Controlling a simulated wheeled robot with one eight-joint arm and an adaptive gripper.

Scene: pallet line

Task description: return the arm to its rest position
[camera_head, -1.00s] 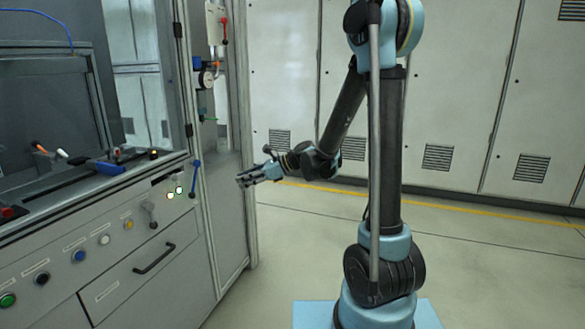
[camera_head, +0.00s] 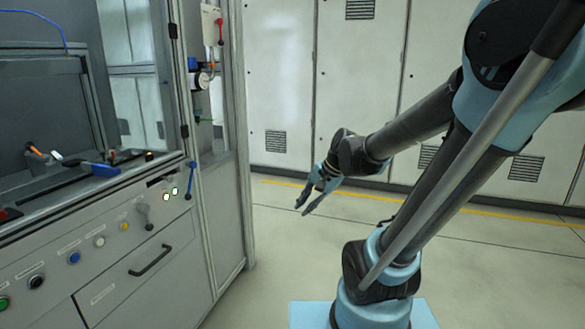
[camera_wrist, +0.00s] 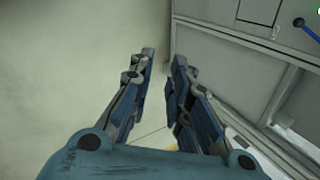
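My gripper (camera_head: 307,207) hangs in free air to the right of the grey workstation, pointing down and to the left in the head view. My arm leans to the right above its light blue base. In the wrist view my gripper (camera_wrist: 163,62) has its two fingers apart, with only floor and the cabinet side beyond them. Nothing is held between the fingers.
The workstation (camera_head: 150,275) stands at the left, with a drawer handle (camera_head: 151,260), several buttons and a blue lever (camera_head: 190,180). White cabinets (camera_head: 282,90) line the back behind a yellow floor line. The floor between is clear.

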